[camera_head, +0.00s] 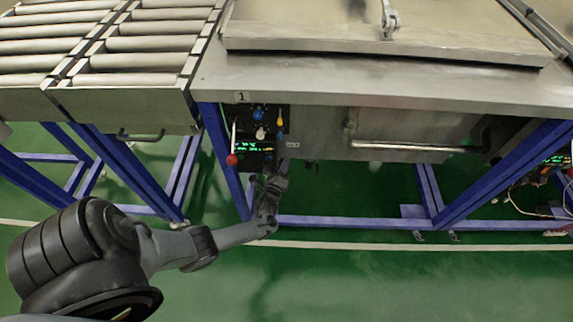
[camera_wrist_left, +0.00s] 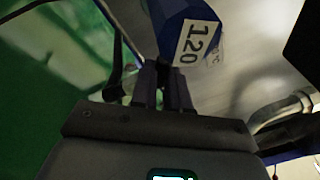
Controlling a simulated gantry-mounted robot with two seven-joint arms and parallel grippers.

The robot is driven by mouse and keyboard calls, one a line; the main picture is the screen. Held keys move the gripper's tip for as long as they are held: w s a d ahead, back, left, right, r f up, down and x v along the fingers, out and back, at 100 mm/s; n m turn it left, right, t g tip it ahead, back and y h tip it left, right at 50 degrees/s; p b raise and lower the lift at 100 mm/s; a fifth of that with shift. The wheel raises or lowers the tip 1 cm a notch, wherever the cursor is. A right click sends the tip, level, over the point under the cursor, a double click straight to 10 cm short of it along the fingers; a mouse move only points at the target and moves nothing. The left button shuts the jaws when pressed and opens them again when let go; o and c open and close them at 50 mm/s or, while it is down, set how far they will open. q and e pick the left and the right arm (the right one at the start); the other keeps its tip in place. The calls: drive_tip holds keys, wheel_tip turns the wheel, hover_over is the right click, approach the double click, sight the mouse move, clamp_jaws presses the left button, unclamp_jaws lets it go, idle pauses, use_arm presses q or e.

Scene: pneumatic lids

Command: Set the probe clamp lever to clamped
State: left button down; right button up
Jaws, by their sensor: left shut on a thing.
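My left gripper (camera_head: 284,165) is just under the front edge of the steel cabinet, at the lower right of the control panel (camera_head: 263,133). Its fingers also show in the left wrist view (camera_wrist_left: 165,82), close together. They are shut on a small part that I take to be the probe clamp lever; the fingers hide most of it, and its position cannot be read. My right gripper is not in view.
A red-knobbed lever (camera_head: 232,159) hangs left of the panel, and a yellow handle (camera_head: 280,117) is above my gripper. A metal pipe (camera_head: 400,147) runs to the right. A roller conveyor (camera_head: 140,45) stands at left.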

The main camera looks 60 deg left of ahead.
use_arm(q)
drive_tip(key=c, duration=1.1)
unclamp_jaws()
drive_tip(key=shift+s, duration=0.1)
drive_tip(key=p+v, duration=0.3)
drive_tip(key=v, duration=0.7)
drive_tip(key=shift+s+d+p, duration=0.25)
drive_tip(key=shift+d+p, duration=0.05)
drive_tip(key=shift+p, duration=0.05)
